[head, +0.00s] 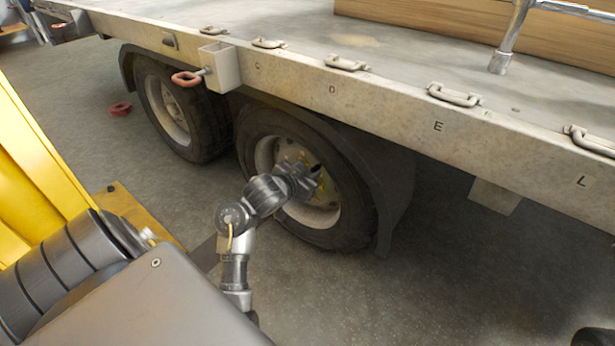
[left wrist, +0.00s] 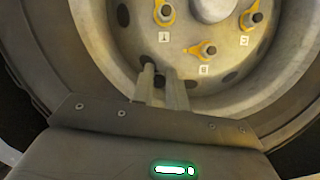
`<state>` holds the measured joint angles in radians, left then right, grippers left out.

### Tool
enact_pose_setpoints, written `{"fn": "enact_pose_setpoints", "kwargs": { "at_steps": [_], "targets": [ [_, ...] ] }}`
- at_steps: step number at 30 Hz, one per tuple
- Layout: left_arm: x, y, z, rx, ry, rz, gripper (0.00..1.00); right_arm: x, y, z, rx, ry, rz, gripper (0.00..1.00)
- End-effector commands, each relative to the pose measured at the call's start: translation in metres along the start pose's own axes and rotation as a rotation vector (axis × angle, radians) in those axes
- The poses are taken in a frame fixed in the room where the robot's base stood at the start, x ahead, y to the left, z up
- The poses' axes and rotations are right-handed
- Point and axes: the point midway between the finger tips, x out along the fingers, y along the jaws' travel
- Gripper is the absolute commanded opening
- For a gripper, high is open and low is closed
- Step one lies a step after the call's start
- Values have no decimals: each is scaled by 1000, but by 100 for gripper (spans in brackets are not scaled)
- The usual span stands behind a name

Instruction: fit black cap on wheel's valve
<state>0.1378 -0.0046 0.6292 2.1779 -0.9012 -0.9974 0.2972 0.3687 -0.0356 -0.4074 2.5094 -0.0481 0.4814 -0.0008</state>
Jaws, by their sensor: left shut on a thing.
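The wheel (head: 347,218) is the nearer of two under the trailer bed; its pale rim (left wrist: 105,50) fills much of the left wrist view. My right gripper is not in view.
Yellow lug-nut pointers (left wrist: 208,50) with small lettered labels sit close above the fingers. The trailer's side rail (head: 385,112) runs above the arm. A second wheel (head: 180,110) stands to the left. A yellow structure (head: 40,160) is at the left.

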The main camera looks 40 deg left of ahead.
Motion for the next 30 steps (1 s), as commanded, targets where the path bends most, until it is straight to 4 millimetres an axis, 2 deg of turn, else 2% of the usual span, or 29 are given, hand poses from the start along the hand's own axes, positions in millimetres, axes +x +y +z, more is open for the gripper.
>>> {"fn": "enact_pose_setpoints", "kwargs": {
  "at_steps": [12, 13, 18, 24, 29, 30],
  "targets": [
    [5, 0, -2, 0, -1, 0, 0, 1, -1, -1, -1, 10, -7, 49],
    [5, 0, -2, 0, -1, 0, 17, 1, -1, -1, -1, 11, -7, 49],
    [5, 0, -2, 0, -1, 0, 40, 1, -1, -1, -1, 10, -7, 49],
    [5, 0, -2, 0, -1, 0, 40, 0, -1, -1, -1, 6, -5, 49],
    [5, 0, -2, 1, -1, 1, 61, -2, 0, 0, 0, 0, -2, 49],
    [5, 1, -2, 1, -1, 1, 62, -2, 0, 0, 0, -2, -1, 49]
  ]
}}
